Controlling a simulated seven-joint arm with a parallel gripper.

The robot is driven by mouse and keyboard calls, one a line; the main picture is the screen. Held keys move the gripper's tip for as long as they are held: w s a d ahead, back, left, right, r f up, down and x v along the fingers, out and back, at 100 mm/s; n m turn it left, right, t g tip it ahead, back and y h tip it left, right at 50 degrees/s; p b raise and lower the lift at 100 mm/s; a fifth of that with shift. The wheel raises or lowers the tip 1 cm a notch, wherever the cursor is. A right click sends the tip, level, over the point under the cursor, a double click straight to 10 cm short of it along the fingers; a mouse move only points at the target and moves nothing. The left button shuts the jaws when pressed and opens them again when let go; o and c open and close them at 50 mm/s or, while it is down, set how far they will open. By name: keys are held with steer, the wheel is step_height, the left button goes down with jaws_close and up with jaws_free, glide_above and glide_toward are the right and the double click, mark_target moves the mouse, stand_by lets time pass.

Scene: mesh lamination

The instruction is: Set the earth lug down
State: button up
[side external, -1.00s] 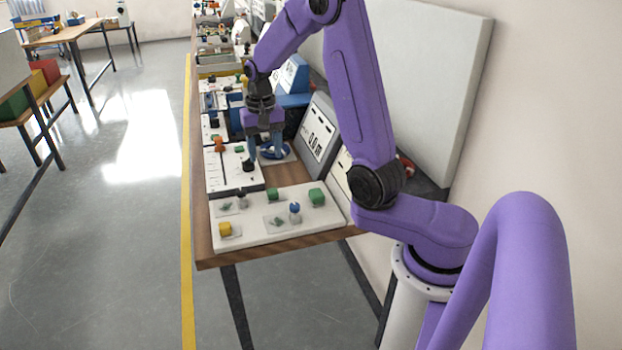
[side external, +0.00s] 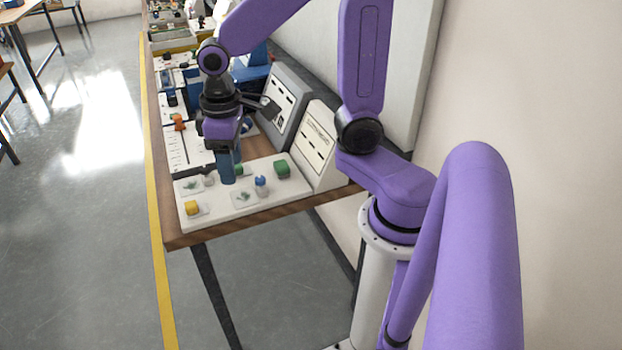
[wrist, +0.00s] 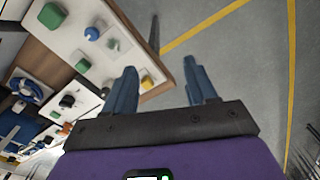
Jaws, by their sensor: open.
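My gripper (side external: 229,165) is open, pointing down over the white board (side external: 255,210) at the near end of the bench. The board carries a yellow block (side external: 192,208), a blue-topped knob (side external: 261,182), a green block (side external: 282,169) and small dark green pieces on pale plates (side external: 243,197). The yellow block also shows beside the left finger in the wrist view (wrist: 147,82). I cannot tell which piece, if any, is the earth lug.
A sloped grey panel (side external: 287,100) and a white labelled panel (side external: 316,143) stand along the right side. A white panel with an orange knob (side external: 178,121) lies behind the board. A blue coil (wrist: 27,88) shows at left in the wrist view. Floor is open beyond the bench edge.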

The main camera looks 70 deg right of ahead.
steer(key=s+n, duration=0.8)
steer(key=s, duration=0.8)
steer(key=shift+s, duration=0.15)
